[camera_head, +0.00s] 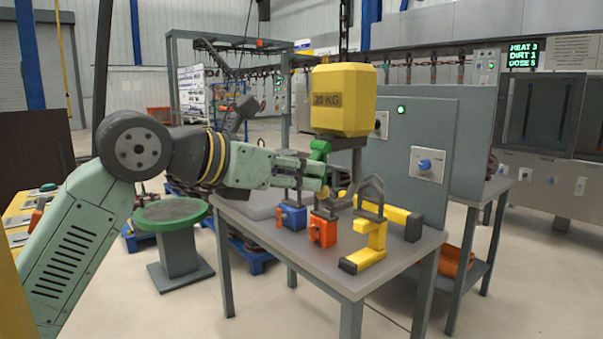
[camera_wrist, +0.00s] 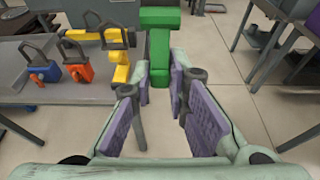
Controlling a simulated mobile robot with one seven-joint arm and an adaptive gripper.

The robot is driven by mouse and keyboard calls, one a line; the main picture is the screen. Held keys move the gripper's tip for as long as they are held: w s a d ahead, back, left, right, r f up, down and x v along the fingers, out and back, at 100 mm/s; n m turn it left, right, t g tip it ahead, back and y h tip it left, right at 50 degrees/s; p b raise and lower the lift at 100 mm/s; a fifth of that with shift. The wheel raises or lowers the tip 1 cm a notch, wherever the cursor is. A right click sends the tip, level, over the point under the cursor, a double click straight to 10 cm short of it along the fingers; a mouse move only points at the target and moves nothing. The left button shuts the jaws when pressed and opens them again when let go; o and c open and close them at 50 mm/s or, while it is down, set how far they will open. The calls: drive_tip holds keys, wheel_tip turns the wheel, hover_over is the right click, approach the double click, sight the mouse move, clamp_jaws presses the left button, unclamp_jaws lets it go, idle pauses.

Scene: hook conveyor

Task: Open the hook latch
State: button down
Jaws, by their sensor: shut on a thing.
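A yellow block marked "30 KG" (camera_head: 342,100) hangs above the table, with dark metal parts under it. A green T-shaped piece (camera_head: 319,150), which looks like the hook latch, is just below the block's left side. It also shows upright in the wrist view (camera_wrist: 160,45). My gripper (camera_head: 318,174) reaches in from the left at this piece. In the wrist view its purple-padded fingers (camera_wrist: 160,100) are on either side of the piece's lower end, shut on it. The exact contact is partly hidden by the fingers.
A grey table (camera_head: 348,274) below holds a blue padlock-shaped weight (camera_head: 292,217), an orange one (camera_head: 322,231) and yellow brackets (camera_head: 372,243). A grey control cabinet (camera_head: 420,150) stands close behind. A round green stand (camera_head: 172,212) is at the left.

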drive_tip(key=shift+s+a+r+g+y+p, duration=0.2)
drive_tip(key=shift+r+g+y+p, duration=0.2)
drive_tip(key=shift+p, duration=0.85)
drive_tip(key=shift+s+a+r+g+y+p, duration=0.1)
drive_tip(key=shift+a+r+g+y+p, duration=0.3)
drive_tip(key=shift+p, duration=0.85)
drive_tip(key=shift+d+r+p, duration=0.1)
drive_tip(key=shift+p, duration=0.25)
drive_tip(key=shift+r+y, duration=0.1)
drive_tip(key=shift+y, duration=0.2)
